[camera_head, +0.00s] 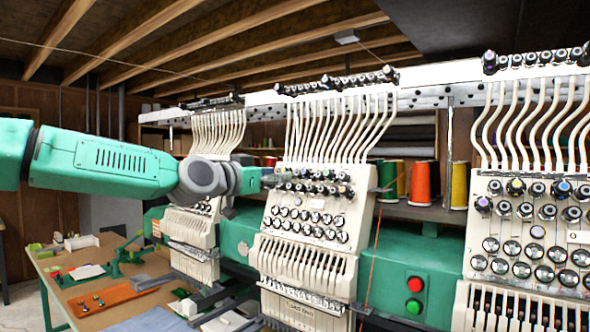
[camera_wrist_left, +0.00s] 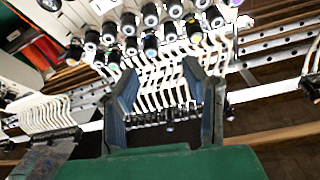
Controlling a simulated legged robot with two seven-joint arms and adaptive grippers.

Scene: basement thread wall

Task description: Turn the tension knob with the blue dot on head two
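Head two, which I take to be the middle embroidery head (camera_head: 305,222), is cream with rows of dark and silver tension knobs (camera_head: 318,189) on its upper face. My left gripper (camera_head: 276,179) is at the left edge of its upper knob row. In the left wrist view the gripper (camera_wrist_left: 160,72) is open, its two dark fingers apart. Several tension knobs (camera_wrist_left: 150,18) with small coloured caps show beyond the fingertips, with no knob clearly held between them. My right gripper is not in view.
Another head (camera_head: 535,225) with coloured-dot knobs stands at the right, and a further head (camera_head: 195,225) behind my left arm. Red and green buttons (camera_head: 414,293) sit on the green beam. Thread spools (camera_head: 421,182) stand behind. A cluttered wooden table (camera_head: 100,285) is at lower left.

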